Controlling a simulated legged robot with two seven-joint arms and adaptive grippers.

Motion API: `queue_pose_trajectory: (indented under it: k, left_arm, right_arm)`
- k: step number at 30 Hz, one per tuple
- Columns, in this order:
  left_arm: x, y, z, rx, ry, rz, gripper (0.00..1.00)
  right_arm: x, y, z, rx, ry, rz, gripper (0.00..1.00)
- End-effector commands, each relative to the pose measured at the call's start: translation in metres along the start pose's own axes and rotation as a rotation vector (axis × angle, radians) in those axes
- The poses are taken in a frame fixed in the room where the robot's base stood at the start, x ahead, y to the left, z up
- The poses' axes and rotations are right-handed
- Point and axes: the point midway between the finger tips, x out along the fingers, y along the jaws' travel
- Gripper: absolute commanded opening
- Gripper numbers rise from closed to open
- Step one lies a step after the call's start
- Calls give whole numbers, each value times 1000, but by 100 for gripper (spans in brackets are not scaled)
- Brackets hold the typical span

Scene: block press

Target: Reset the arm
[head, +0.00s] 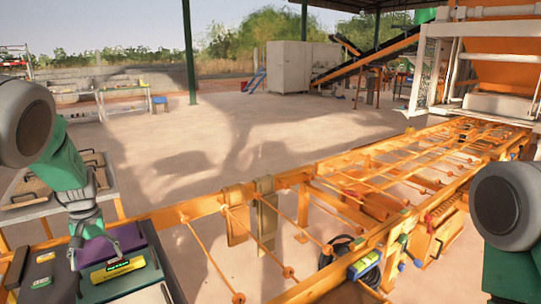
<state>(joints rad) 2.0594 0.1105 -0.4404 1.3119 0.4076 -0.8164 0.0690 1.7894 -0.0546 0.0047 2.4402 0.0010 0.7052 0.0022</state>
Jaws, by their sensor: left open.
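My left gripper (93,250) hangs from the green left arm at the left of the head view. Its fingers point down and are apart, above or beside a dark case with a purple part (112,243) on a small table. I see nothing between the fingers. A yellow item (117,270) lies on the case just in front of the gripper. My right arm shows only as a grey joint and green link at the right edge; its gripper is out of view.
A long orange roller frame (300,178) runs from the front centre to a white and orange machine (480,60) at back right. A side table with boards (60,180) stands at left. Two cloths (252,215) hang on the frame. The concrete floor (200,130) behind is mostly open.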

Motion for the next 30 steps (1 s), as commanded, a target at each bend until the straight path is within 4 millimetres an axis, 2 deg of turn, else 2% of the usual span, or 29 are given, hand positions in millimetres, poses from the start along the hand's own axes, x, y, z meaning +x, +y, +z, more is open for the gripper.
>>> queue_pose_trajectory:
  k: [1, 5, 8, 11, 14, 15, 17, 18, 20, 21, 25, 27, 30]
  left_arm:
    - [17, 0, 8, 9, 1, -10, 79]
    - [56, -2, 29, 37, 12, -38, 79]
    - [94, -4, 50, 70, 21, -65, 79]
    - [142, -7, 80, 118, 30, -93, 79]
    - [204, -14, 124, 196, 38, -121, 79]
    - [229, -18, 144, 233, 40, -128, 79]
    - [262, -23, 177, 293, 45, -133, 79]
    - [283, -25, 200, 335, 48, -131, 79]
    - [311, -29, 237, 403, 51, -123, 79]
    - [327, -31, 262, 449, 53, -112, 79]
    - [362, -36, 338, 581, 52, -56, 79]
    - [370, -38, 372, 635, 50, -21, 79]
    - [374, -38, 405, 687, 50, 23, 79]
  right_arm:
    - [8, 0, 0, 0, 0, 0, 50]
    - [22, 0, 1, 0, 0, 0, 50]
    - [35, 0, 2, 0, -1, 0, 50]
    - [53, 0, 3, 0, -1, 0, 50]
    - [79, 0, 5, 0, -1, 0, 50]
    - [89, -1, 5, 0, -1, 0, 50]
    - [105, -1, 6, 0, -1, 0, 50]
    - [116, -1, 7, 0, -1, 0, 50]
    - [132, -1, 8, 0, -1, 0, 50]
    - [143, -1, 8, 0, -1, 0, 50]
    - [174, -1, 10, 0, -1, 0, 50]
    - [186, -2, 11, 0, -1, 0, 50]
    - [197, -2, 11, 0, -1, 0, 50]
